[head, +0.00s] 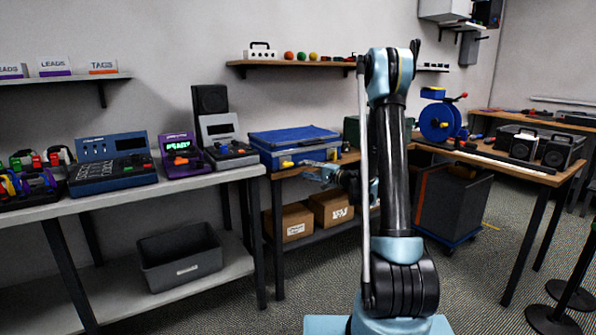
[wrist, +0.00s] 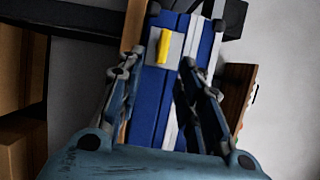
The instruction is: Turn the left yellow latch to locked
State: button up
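A blue case (head: 296,138) with a lighter band along its front lies on the wooden bench in the head view. The left yellow latch (head: 287,164) is a small bar on its front near the left end. A second yellow latch (head: 335,154) is farther right. My gripper (head: 312,168) is in front of the case. In the wrist view the left yellow latch (wrist: 163,46) sits on a grey plate on the blue case (wrist: 148,105), with its bar running along the case's length. My gripper (wrist: 165,66) is open, with the latch framed between and beyond its fingers; contact is not visible.
Cardboard boxes (head: 291,221) stand on the shelf below the bench. The grey bench (head: 215,179) with electronic devices adjoins at left, its dark leg (head: 256,240) near the case's left end. A blue reel (head: 437,122) stands at right.

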jog(key=shift+v, duration=2.05)
